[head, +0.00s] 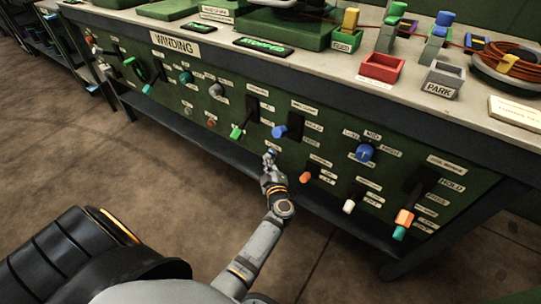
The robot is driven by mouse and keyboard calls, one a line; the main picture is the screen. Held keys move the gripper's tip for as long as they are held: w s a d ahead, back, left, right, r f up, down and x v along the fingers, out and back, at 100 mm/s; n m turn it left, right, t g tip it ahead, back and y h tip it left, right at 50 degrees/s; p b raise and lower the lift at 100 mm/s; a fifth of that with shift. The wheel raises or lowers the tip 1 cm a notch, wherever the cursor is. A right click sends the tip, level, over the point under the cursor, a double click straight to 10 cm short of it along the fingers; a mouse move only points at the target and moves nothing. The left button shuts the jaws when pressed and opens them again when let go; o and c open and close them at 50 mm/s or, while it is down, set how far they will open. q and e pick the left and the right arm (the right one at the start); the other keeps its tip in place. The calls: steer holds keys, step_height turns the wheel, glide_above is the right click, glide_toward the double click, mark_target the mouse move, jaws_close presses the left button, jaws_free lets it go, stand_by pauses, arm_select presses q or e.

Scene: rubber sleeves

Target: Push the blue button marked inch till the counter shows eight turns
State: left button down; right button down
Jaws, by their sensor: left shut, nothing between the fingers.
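My left gripper (269,160) is shut and empty, its fingertips at the green front panel (225,136) just below a small label (273,145). A small bluish spot shows at the fingertips. I cannot tell if it is the blue inch button, or whether the fingers touch it; the gripper covers that place. The label is too small to read. A dark display (263,47) with green characters lies on the bench top; I cannot read a turn count on it. My right gripper is not in view.
A blue-handled lever (280,131) and a green-handled lever (236,131) stick out close above the gripper. An orange knob (306,177) and a blue knob (365,153) are to the right. A red bin (382,68) stands on the bench top (320,72). Floor in front is clear.

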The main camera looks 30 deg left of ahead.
arm_select(q)
steer(key=shift+s, duration=0.1)
steer(key=shift+s+p, duration=0.55)
steer(key=shift+s, duration=0.1)
steer(key=s+p, duration=0.1)
steer(key=s, duration=0.2)
steer(key=s+p, duration=0.1)
steer(key=s, duration=0.1)
steer(key=shift+a+p, duration=0.25)
steer(key=shift+p, duration=0.05)
stand_by(0.4)
